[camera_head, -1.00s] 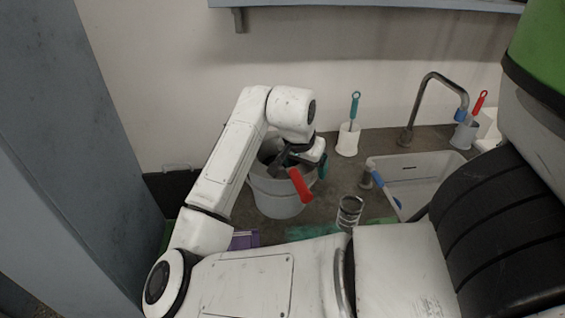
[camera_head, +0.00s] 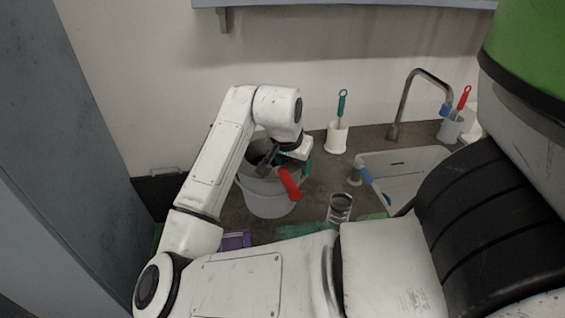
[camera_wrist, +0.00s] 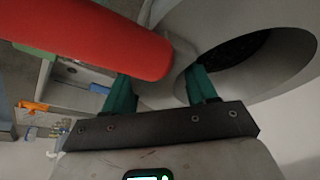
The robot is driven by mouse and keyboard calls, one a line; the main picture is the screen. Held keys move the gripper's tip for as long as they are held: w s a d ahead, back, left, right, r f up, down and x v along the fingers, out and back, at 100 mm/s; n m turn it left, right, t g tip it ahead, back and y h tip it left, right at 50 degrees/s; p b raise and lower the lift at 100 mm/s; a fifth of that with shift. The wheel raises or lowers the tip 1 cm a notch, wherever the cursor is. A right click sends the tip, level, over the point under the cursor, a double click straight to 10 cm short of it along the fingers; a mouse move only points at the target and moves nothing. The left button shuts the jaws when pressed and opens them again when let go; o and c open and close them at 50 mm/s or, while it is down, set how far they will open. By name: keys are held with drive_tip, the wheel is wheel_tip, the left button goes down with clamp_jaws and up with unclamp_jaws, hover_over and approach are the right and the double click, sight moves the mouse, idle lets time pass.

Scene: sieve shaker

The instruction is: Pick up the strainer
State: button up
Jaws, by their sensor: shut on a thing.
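The strainer has a thick red handle (camera_head: 289,184), which slants down over the front rim of a pale grey bucket (camera_head: 266,205). In the wrist view the red handle (camera_wrist: 95,35) crosses the upper left. A round grey form with a dark inside at the right looks like the strainer's bowl (camera_wrist: 245,62). My gripper (camera_wrist: 162,88) has green fingers on either side of a grey part beside the handle and is shut on it. In the head view my gripper (camera_head: 288,160) is at the bucket's top. The bowl is mostly hidden there by my arm.
A sink (camera_head: 395,172) with a tap (camera_head: 402,105) lies to the right. A glass (camera_head: 340,208) stands right of the bucket. Brushes stand in a white holder (camera_head: 337,138) and a grey holder (camera_head: 450,129). A purple item (camera_head: 234,240) lies in front of the bucket. A shelf (camera_head: 340,3) hangs above.

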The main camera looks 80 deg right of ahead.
drive_tip(key=shift+r, duration=0.1)
drive_tip(key=shift+r, duration=0.25)
drive_tip(key=shift+c, duration=0.7)
wheel_tip(320, 180, up, 2)
drive_tip(key=shift+r, duration=0.15)
clamp_jaws()
drive_tip(key=s+a+r, duration=0.2)
drive_tip(key=a+r, duration=0.3)
drive_tip(key=a, duration=0.1)
drive_tip(key=s+a+r, duration=0.2)
drive_tip(key=a+r, duration=0.3)
drive_tip(key=a, duration=0.2)
drive_tip(key=shift+s, duration=0.25)
